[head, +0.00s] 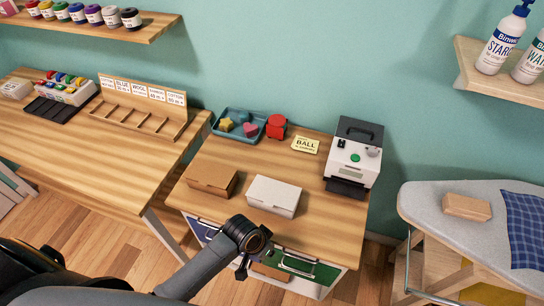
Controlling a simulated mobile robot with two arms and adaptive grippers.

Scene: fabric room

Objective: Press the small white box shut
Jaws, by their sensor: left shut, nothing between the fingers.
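The small white box (274,193) sits on the wooden top of the middle desk, near its front edge. Its lid lies over the top; I cannot tell whether it is fully shut. My left gripper (242,270) is small and partly hidden under my dark wrist, in front of the desk's front edge, below and left of the white box in the picture. It is shut and empty, apart from the box. My right gripper is not in view.
A brown box (211,179) stands just left of the white box. A label printer (354,158) stands to the right, a blue tray (225,132) and a red object (276,127) behind. A yellow card (305,145) lies between. Drawers with handles are below.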

